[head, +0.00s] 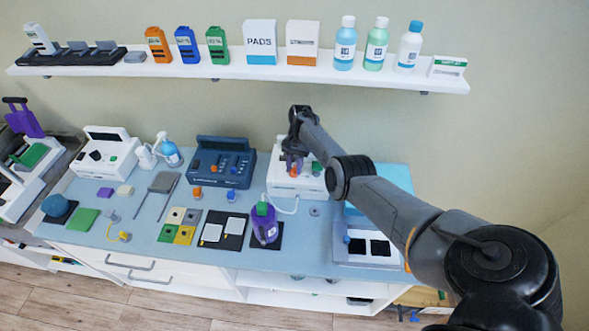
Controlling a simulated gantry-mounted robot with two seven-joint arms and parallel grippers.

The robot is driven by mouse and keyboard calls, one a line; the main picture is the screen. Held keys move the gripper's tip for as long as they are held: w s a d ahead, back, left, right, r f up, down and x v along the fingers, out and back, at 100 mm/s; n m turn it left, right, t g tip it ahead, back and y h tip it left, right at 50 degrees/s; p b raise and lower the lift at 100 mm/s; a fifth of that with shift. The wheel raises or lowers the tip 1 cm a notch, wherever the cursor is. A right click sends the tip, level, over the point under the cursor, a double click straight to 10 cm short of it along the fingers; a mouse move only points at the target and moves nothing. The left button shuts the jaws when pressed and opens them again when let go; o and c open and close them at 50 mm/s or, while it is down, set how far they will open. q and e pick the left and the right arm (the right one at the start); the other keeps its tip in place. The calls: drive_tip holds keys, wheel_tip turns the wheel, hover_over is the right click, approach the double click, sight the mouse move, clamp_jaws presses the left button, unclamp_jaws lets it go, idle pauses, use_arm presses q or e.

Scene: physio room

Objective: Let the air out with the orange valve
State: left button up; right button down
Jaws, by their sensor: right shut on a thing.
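The orange valve (294,171) is a small knob on the white device (281,187) at the back of the counter. My right gripper (292,166) reaches down over the device from above, its arm coming in from the lower right. It is shut on the orange valve, whose orange shows only in part at the fingertips. A green knob (316,169) sits beside it on the same device, apart from the gripper. A white tube (290,210) curves from the device towards a purple item (265,224) in front. My left gripper is not in view.
A dark blue console (221,163) stands left of the white device. Small orange and blue knobs (231,195) lie before it. A shelf (230,72) with bottles and boxes runs above the gripper. A tray with black pads (355,258) is at right.

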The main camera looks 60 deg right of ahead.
drive_tip(key=shift+n+g+b, duration=0.4)
drive_tip(key=shift+n+b, duration=0.1)
drive_tip(key=shift+n, duration=0.5)
drive_tip(key=c, duration=1.2)
unclamp_jaws()
